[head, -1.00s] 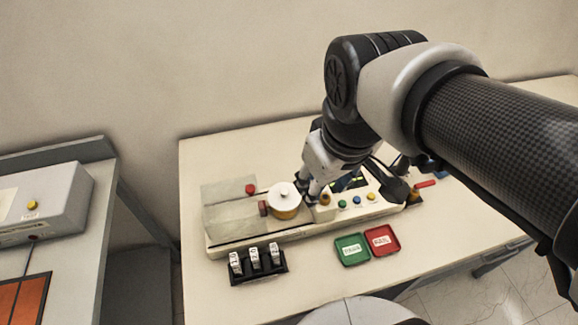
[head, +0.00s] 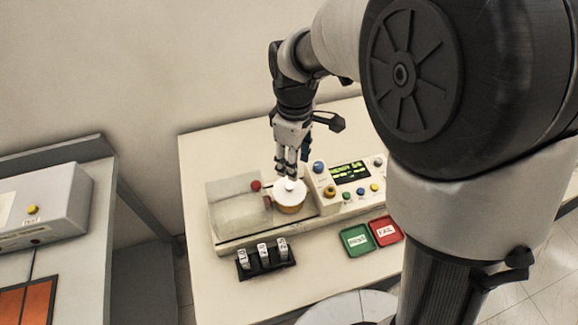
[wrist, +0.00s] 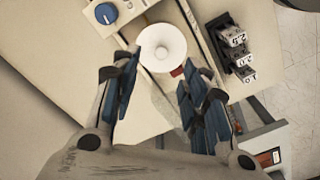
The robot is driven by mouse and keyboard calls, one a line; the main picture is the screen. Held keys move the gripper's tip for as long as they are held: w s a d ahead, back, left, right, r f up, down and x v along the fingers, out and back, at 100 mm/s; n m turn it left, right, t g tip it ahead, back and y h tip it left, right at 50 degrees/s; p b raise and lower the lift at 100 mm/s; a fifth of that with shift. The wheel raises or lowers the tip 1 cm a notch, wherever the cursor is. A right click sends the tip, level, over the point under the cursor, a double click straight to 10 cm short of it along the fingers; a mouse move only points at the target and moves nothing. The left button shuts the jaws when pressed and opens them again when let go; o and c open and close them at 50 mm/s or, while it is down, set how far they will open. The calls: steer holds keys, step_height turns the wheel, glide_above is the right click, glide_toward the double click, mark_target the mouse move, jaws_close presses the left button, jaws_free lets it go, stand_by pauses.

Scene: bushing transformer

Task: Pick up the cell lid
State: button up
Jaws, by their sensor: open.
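The cell lid (head: 291,192) is a white round disc with a small knob. It sits on top of the yellow-orange cell (head: 291,208) in the tester on the table. In the wrist view the lid (wrist: 161,47) lies just beyond the fingertips, with its knob near its middle. My gripper (head: 288,177) is open over the lid and points down, partly covering the knob in the head view. In the wrist view my gripper (wrist: 163,75) has its blue-padded fingers apart and nothing between them. Whether the tips touch the knob cannot be told.
A control panel (head: 347,172) with buttons and a display stands right of the cell. A clear cover (head: 235,207) with a red knob is at its left. A black rack of weights (head: 265,258) and green (head: 356,240) and red (head: 386,231) trays lie in front.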

steer(key=b, duration=0.1)
glide_above(289, 186)
steer(key=d, duration=0.1)
step_height(289, 186, down, 5)
steer(key=shift+r, duration=0.1)
steer(key=shift+a+f+b, duration=0.25)
steer(key=shift+f+b, duration=0.2)
steer(key=shift+f, duration=0.9)
steer(key=shift+a+f+b, duration=0.2)
steer(key=shift+f+b, duration=0.25)
steer(key=shift+f, duration=0.85)
steer(key=shift+c, duration=0.2)
steer(key=shift+r, duration=0.1)
jaws_close()
